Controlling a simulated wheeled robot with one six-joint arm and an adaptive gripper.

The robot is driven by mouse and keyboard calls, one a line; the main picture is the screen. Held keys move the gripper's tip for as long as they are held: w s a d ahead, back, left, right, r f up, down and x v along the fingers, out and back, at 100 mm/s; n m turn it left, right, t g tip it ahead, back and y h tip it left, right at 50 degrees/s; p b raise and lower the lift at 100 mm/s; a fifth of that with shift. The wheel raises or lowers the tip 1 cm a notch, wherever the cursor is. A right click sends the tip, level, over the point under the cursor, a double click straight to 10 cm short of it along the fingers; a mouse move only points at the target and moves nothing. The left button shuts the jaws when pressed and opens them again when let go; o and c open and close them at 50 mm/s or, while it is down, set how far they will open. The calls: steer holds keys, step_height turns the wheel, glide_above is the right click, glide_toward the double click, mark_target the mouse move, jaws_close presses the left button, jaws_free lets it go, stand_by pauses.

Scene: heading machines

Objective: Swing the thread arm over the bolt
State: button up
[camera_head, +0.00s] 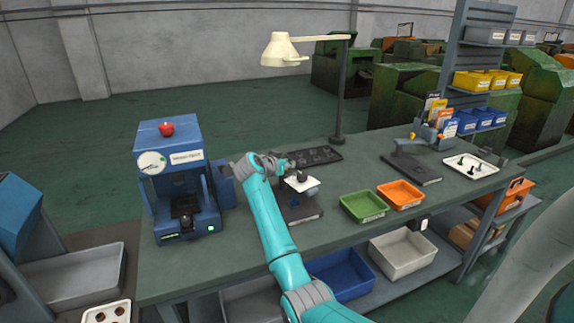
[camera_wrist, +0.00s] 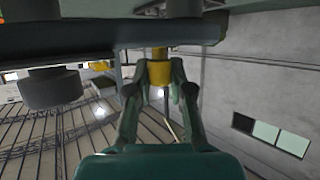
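My gripper (camera_head: 290,164) is over the middle of the bench, just above a small fixture with a dark base (camera_head: 306,214), a white top piece (camera_head: 301,183) and a blue part. In the wrist view, my gripper (camera_wrist: 158,72) has its fingers on both sides of a yellow cylindrical piece (camera_wrist: 159,73); I cannot tell whether they press on it. A large dark round part (camera_wrist: 50,90) hangs at the left there. The fixture is partly hidden by my arm. I cannot make out a bolt in it, nor tell for sure which piece is the thread arm.
A blue machine (camera_head: 172,200) with a dial stands at the left. A black tray (camera_head: 322,155) lies behind. Green (camera_head: 363,207) and orange (camera_head: 400,195) trays, another dark-based fixture (camera_head: 420,173) and a white tray with bolts (camera_head: 484,168) are at the right. A lamp post (camera_head: 340,100) rises behind.

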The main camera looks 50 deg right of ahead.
steer(key=o, duration=0.4)
steer(key=shift+f, duration=0.1)
step_height(320, 180, up, 10)
steer(key=shift+r, duration=0.1)
stand_by(0.4)
